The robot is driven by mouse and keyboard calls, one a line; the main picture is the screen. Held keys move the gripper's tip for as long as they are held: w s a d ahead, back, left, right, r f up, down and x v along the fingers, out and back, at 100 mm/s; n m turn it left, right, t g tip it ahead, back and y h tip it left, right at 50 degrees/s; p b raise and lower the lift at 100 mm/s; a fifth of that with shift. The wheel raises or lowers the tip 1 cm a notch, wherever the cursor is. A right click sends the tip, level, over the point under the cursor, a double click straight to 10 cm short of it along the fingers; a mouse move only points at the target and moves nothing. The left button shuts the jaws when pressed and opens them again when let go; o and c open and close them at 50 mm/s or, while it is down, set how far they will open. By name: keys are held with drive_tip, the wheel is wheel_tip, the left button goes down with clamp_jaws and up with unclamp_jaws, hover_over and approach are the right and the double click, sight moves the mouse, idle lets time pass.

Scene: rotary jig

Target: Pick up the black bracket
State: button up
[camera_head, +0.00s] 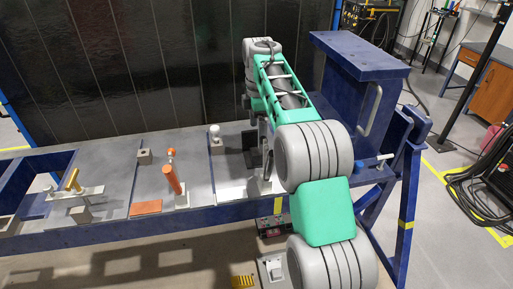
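A dark upright piece (251,151), likely the black bracket, stands on the right part of the grey jig table (232,178). My arm covers part of it. My arm reaches over the table from the lower right and its wrist hangs above this spot. My gripper (264,135) points down close beside the dark piece, partly behind my forearm. The fingertips are too hidden and small to tell whether they are open, shut or touching it.
An orange-handled clamp (173,178) and an orange plate (146,207) are left of my gripper. A white-knobbed post (215,135) stands nearer it. A yellow-handled fixture (74,185) is at far left. A tall blue block (358,58) stands behind right of my arm.

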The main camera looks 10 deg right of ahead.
sight(256, 148)
wheel_tip(256, 148, down, 8)
drive_tip(key=shift+w+a+r+p, duration=0.15)
drive_tip(key=shift+r+p, duration=0.1)
drive_tip(key=shift+p, duration=0.45)
drive_tip(key=shift+c, duration=0.4)
drive_tip(key=shift+r, duration=0.1)
drive_tip(key=c, duration=1.7)
